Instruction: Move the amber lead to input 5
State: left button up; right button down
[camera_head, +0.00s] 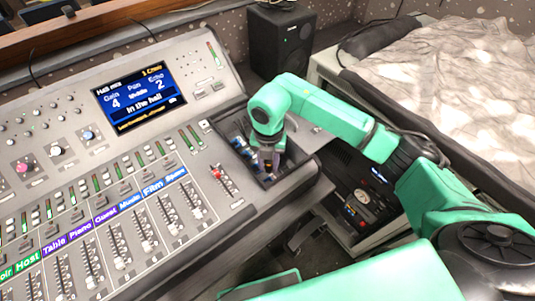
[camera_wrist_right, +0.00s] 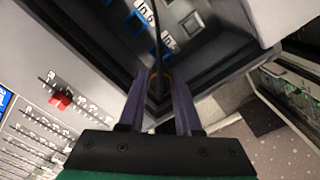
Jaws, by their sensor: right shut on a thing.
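My right gripper (camera_head: 268,163) reaches down into the recessed socket bay (camera_head: 252,142) at the right end of the mixing desk. In the right wrist view its two dark fingers (camera_wrist_right: 160,84) are shut on the amber lead (camera_wrist_right: 156,74). Only a little of its amber plug shows between the fingertips, and a black cable runs up from it. An input marked "In 6" (camera_wrist_right: 146,14) and another with a partly hidden label (camera_wrist_right: 168,42) show beyond the fingers. Whether the plug sits in a socket cannot be told. I cannot make out input 5. My left gripper is out of view.
The desk's faders (camera_head: 115,243) and a red-capped fader (camera_head: 217,174) lie left of the bay. A screen (camera_head: 139,97) stands behind them. A black speaker (camera_head: 280,40) stands at the back. The bay's raised walls surround the gripper closely.

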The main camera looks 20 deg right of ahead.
jog(key=shift+s+f, duration=0.15)
jog(key=shift+f, duration=0.3)
jog(key=b, duration=0.4)
send_over(268, 179)
jog(key=s, duration=0.2)
jog(key=shift+w+a+f, duration=0.1)
jog(key=shift+f, duration=1.25)
jog(key=shift+a+f, duration=0.1)
jog(key=shift+f, duration=1.25)
jog(key=shift+f, duration=0.1)
jog(key=shift+f+b, duration=0.85)
jog(key=shift+b, duration=0.3)
jog(key=shift+f, duration=0.2)
dwell(0.5)
jog(key=c, duration=0.5)
grip_release()
jog(key=shift+r, duration=0.1)
